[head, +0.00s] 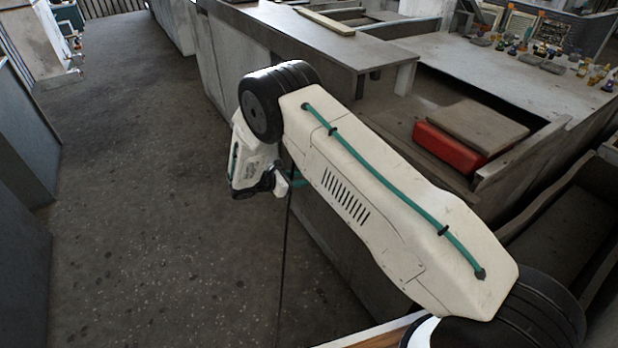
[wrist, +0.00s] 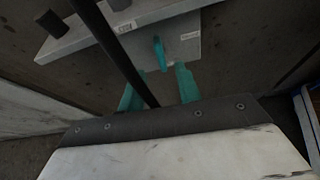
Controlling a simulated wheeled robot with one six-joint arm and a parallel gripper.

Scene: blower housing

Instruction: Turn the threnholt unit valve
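In the wrist view a small teal lever-like handle (wrist: 159,52) stands out from a grey plate (wrist: 185,48). It may be the valve; no readable name confirms it. My gripper (wrist: 155,80) is open, with two teal fingers spread apart and nothing clearly held between them. The handle is ahead of the fingers, roughly in line with the gap and apart from them. In the head view my gripper is mostly hidden behind my arm's wrist, and I cannot make out the valve there.
A dark pole (wrist: 118,50) crosses diagonally close to my left finger. A pale bar (wrist: 90,40) with a small label lies beside the plate. In the head view a workbench (head: 310,40) and a red box (head: 450,148) are right of open floor (head: 140,200).

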